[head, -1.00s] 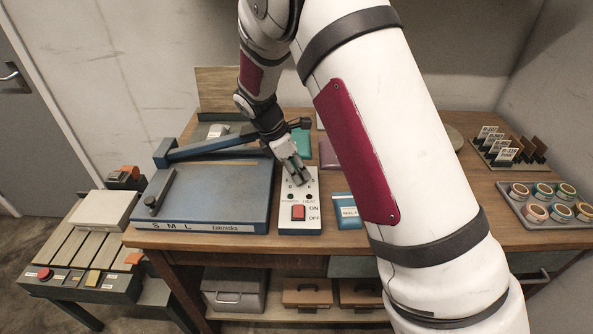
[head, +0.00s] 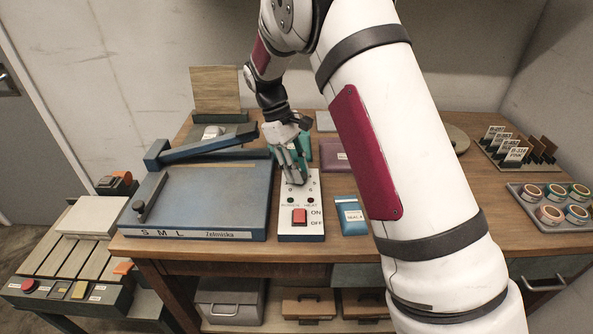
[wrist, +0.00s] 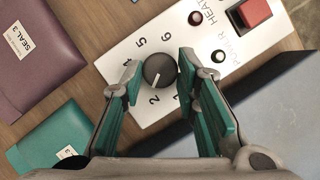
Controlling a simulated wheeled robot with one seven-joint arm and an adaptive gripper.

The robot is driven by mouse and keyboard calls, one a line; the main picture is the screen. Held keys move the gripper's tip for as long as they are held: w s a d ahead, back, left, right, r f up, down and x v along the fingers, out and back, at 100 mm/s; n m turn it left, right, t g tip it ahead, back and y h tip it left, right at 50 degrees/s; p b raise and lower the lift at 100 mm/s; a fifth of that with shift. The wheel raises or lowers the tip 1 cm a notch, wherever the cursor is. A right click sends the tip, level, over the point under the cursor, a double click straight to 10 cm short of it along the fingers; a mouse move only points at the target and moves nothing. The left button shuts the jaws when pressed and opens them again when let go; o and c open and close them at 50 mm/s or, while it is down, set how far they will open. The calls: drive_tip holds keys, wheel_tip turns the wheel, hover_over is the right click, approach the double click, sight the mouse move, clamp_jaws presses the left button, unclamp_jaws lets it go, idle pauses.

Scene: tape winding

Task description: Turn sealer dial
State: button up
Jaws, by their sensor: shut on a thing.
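The sealer's white control panel (head: 287,230) stands beside the blue sealer bed (head: 205,195). In the wrist view the round dark dial (wrist: 159,70) sits on the panel (wrist: 118,67) among printed numbers. Its white pointer line is towards the 2. My gripper (wrist: 160,62) has its teal-padded fingers on both sides of the dial and is shut on it. The 3 on the scale is hidden by a finger. In the head view my gripper (head: 297,182) is over the panel's far end and hides the dial.
The panel's red rocker switch (head: 299,216) and two small dark lamps are just nearer than the dial. A blue SEAL-4 pouch (head: 350,215) lies right of the panel. The sealer's raised lever arm (head: 210,147) is close on the left. Tape rolls (head: 550,214) are far right.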

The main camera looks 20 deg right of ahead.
drive_tip(key=m, duration=0.2)
drive_tip(key=m+y, duration=0.1)
drive_tip(key=m, duration=0.1)
drive_tip(key=m+g+y+b, duration=0.1)
drive_tip(key=m, duration=0.1)
drive_tip(key=shift+d+f+m, duration=0.1)
drive_tip(key=shift+d+m, duration=0.15)
drive_tip(key=shift+m, duration=0.05)
drive_tip(key=m+y, duration=0.1)
drive_tip(key=m, duration=0.1)
drive_tip(key=m+y, duration=0.1)
drive_tip(key=m, duration=0.3)
drive_tip(key=shift+d+y, duration=0.25)
drive_tip(key=shift+y, duration=0.15)
drive_tip(key=m, duration=0.2)
drive_tip(key=m+t+y+p, duration=0.1)
drive_tip(key=m, duration=0.1)
drive_tip(key=m+t+y, duration=0.1)
drive_tip(key=m, duration=0.1)
drive_tip(key=shift+s+d+m+p, duration=0.15)
drive_tip(key=shift+s+m+p, duration=0.15)
drive_tip(key=shift+p, duration=0.05)
clamp_jaws()
drive_tip(key=m+t, duration=0.1)
drive_tip(key=m, duration=0.1)
drive_tip(key=m+p, duration=0.1)
drive_tip(key=m, duration=0.2)
drive_tip(key=shift+s+t+y+p, duration=0.15)
drive_tip(key=shift+t+y+p, duration=0.15)
drive_tip(key=shift+t, duration=0.1)
